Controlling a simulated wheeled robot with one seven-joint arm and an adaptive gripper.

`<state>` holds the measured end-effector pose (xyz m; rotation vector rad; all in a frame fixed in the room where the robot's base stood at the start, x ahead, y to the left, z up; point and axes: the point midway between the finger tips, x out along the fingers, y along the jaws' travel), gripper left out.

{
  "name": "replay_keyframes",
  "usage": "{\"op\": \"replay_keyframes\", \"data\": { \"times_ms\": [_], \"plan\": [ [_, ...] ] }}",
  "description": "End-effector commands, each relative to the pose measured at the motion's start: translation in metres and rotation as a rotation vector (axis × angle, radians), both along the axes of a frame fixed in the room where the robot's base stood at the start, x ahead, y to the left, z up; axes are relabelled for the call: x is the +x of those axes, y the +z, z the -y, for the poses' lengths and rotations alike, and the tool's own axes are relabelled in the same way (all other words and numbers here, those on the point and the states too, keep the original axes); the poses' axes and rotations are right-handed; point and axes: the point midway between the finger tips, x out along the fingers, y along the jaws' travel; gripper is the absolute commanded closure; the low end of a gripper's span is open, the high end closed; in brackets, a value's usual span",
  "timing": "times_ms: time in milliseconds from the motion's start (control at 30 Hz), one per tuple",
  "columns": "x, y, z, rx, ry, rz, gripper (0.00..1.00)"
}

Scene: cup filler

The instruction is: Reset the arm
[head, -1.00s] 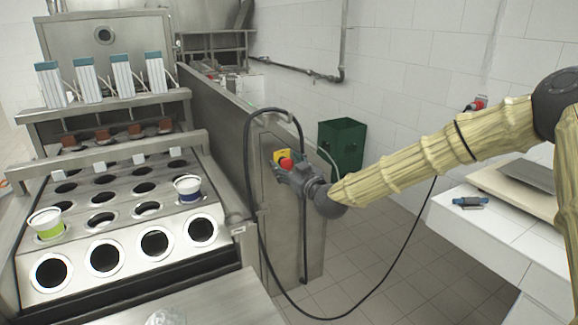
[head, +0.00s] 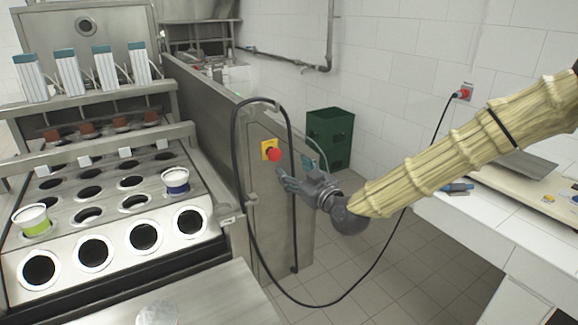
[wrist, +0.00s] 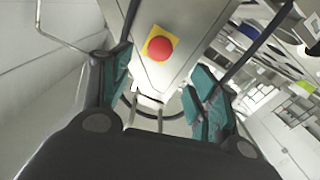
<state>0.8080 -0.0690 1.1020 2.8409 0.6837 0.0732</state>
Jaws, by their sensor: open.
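My gripper (head: 284,180) is open and empty at the end of my tan-covered arm, in front of the filler's side panel. In the wrist view, its two teal-padded fingers (wrist: 160,105) stand wide apart with nothing between them. A red button on a yellow plate (head: 272,153) is on the side panel, just above and beyond the fingertips in the head view. The red button also shows in the wrist view (wrist: 160,47), ahead of the fingers and apart from them.
A black cable (head: 236,160) loops beside the gripper. The cup filler (head: 60,255) with rows of holes and two cups stands at left. A green crate (head: 330,138) sits behind. A white table (head: 450,222) is at right. The floor between is clear.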

Motion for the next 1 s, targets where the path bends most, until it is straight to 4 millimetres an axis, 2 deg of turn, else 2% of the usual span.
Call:
{"op": "replay_keyframes", "data": {
  "times_ms": [433, 567, 667, 767, 800, 1000],
  "plan": [
    [-0.006, 0.000, 0.003, 0.000, 0.000, 0.001, 0.39],
    [-0.010, -0.016, 0.001, 0.000, 0.003, -0.033, 0.39],
    [-0.019, -0.050, 0.000, -0.002, 0.006, -0.107, 0.39],
    [-0.037, -0.101, -0.001, -0.002, 0.007, -0.221, 0.39],
    [-0.046, -0.123, -0.001, -0.002, 0.005, -0.272, 0.39],
    [-0.100, -0.226, 0.006, -0.005, -0.021, -0.522, 0.39]
  ]
}}
